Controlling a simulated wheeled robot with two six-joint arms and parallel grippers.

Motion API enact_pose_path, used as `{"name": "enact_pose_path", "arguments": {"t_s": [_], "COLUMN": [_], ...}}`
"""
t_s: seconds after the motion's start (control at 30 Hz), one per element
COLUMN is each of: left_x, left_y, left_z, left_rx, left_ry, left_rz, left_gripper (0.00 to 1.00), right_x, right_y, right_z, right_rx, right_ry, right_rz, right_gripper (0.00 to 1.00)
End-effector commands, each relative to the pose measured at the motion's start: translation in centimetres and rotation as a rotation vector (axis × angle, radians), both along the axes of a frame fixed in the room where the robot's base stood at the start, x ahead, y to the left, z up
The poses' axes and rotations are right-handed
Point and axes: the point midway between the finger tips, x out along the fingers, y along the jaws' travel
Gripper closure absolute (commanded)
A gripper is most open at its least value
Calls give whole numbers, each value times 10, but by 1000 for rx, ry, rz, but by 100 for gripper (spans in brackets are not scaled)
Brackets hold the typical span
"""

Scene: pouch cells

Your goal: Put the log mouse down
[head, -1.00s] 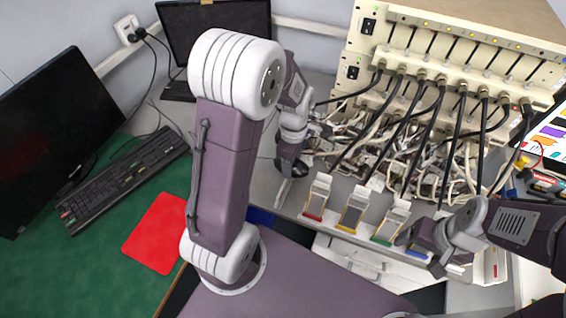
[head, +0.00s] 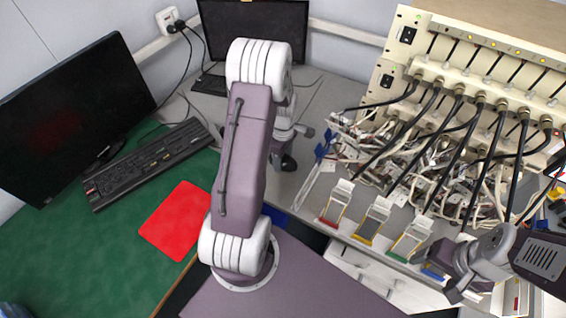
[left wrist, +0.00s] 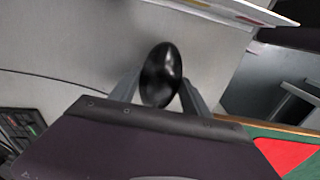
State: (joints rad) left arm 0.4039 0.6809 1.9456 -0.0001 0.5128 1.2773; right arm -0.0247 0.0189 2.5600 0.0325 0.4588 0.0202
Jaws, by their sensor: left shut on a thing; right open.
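The mouse (left wrist: 161,75) is black, glossy and rounded. In the left wrist view it sits between the two fingers of my left gripper (left wrist: 160,95), which is shut on it. In the head view the dark mouse (head: 288,163) shows at the end of my left arm, over the grey bench, and the left gripper (head: 284,152) is partly hidden by the arm. I cannot tell whether the mouse touches the bench. My right gripper (head: 452,284) is open and empty at the lower right, near the bench's front edge.
A blue-ended tool (head: 322,152) lies just right of the mouse. A keyboard (head: 150,163) and red mat (head: 180,220) lie on the green desk at left.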

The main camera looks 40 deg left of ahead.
Motion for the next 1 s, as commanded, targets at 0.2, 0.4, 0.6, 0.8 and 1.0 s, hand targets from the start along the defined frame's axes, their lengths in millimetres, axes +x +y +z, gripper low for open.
{"name": "enact_pose_path", "arguments": {"t_s": [0.2,0.4,0.6,0.8,1.0], "left_x": [0,0,0,0,0], "left_y": [-1,-1,-1,-1,0], "left_z": [-26,-26,-29,-29,-19], "left_rx": [0,0,0,0,1], "left_ry": [1,0,1,1,-2], "left_rz": [0,0,0,0,1], "left_gripper": [87,87,25,23,23], "right_x": [0,0,0,0,0], "right_y": [0,0,0,0,0], "right_z": [-3,-3,-5,-5,-1], "right_rx": [0,0,0,0,0], "right_ry": [0,0,0,0,0], "right_rz": [0,0,0,0,0], "right_gripper": [23,23,23,23,23]}}
